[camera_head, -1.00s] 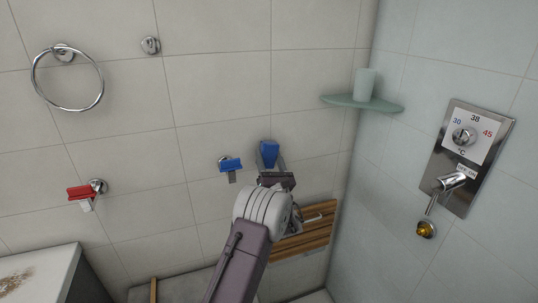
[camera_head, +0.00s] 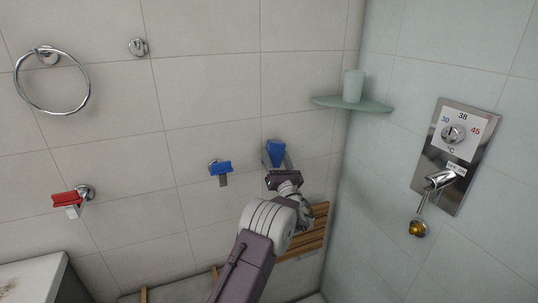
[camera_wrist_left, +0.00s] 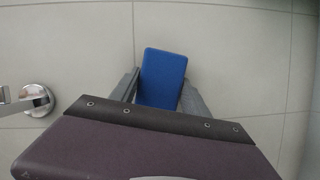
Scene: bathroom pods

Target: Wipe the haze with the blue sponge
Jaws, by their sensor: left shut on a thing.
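The blue sponge (camera_head: 275,148) is held up in front of the tiled back wall, left of the corner. My left gripper (camera_head: 277,161) is shut on it. In the left wrist view, the blue sponge (camera_wrist_left: 163,75) sits between both grey fingers, its far end toward the wall. I cannot tell whether it touches the tiles. A brown, dirty patch (camera_head: 12,285) marks the white top at the lower left. No distinct haze shows on the walls. My right gripper is not in view.
A glass corner shelf (camera_head: 352,104) holds a cup (camera_head: 353,86). A wooden slatted seat (camera_head: 310,237) is below; a shower control (camera_head: 455,150) is on the right wall.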

